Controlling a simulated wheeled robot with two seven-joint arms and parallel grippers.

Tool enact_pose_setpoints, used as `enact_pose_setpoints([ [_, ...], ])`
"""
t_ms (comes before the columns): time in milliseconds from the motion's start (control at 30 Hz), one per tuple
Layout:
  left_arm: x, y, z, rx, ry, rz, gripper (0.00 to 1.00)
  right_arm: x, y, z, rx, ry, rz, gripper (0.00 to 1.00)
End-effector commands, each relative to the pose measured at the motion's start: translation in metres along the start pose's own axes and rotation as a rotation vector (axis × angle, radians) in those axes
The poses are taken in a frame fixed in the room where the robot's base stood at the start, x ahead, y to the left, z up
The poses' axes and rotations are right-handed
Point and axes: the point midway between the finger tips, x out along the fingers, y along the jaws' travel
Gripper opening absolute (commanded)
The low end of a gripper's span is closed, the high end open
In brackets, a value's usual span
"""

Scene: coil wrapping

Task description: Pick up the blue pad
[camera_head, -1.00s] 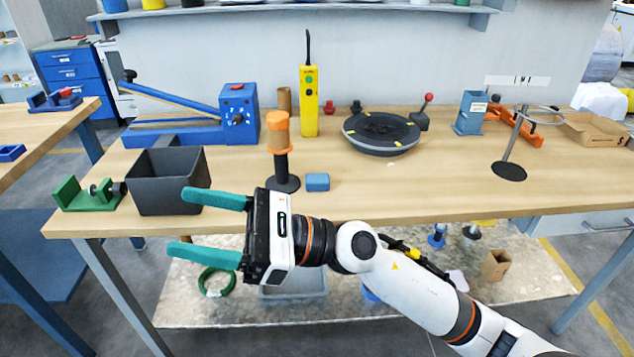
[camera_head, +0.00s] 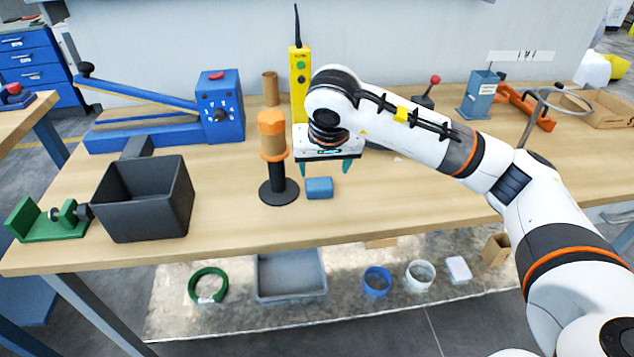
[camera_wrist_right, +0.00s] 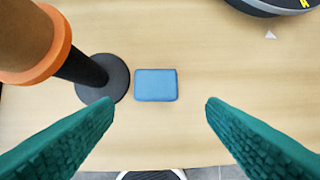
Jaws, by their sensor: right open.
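The blue pad (camera_head: 319,188) lies flat on the wooden table, just right of the black base of the orange-topped stand. In the right wrist view the pad (camera_wrist_right: 156,85) shows whole, between and ahead of the two teal fingers. My right gripper (camera_head: 325,168) is open and empty, pointing down above and slightly behind the pad in the head view. It also shows in the right wrist view (camera_wrist_right: 160,112), fingers wide apart. My left gripper is in neither view.
The orange-topped spool stand (camera_head: 272,150) rises close to the left of my right gripper. A yellow control box (camera_head: 299,85) stands behind it. A black bin (camera_head: 145,200) and a blue lever tool (camera_head: 218,105) are at left. Bare tabletop lies in front of the pad.

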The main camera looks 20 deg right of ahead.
Motion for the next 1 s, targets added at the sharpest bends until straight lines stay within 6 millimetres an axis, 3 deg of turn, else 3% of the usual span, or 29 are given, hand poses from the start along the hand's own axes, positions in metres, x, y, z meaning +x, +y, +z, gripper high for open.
enact_pose_setpoints([
  [33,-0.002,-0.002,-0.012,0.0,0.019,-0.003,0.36,0.01,0.0,-0.001,-0.001,0.005,-0.001,0.65],
  [167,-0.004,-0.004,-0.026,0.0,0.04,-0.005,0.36,0.025,0.001,-0.001,0.001,0.003,0.001,0.65],
  [367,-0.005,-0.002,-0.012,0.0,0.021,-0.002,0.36,0.04,0.002,0.0,0.0,0.004,0.002,0.65],
  [533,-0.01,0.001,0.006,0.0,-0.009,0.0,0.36,0.066,0.005,0.002,0.001,0.006,0.003,0.65],
  [700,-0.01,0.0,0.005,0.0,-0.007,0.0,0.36,0.082,0.005,0.003,0.0,0.002,0.004,0.65],
  [933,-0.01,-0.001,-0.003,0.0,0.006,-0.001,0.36,0.083,0.005,0.003,0.0,0.0,0.004,0.65],
  [1000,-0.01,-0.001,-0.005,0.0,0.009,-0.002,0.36,0.083,0.005,0.003,0.0,0.0,0.004,0.56],
])
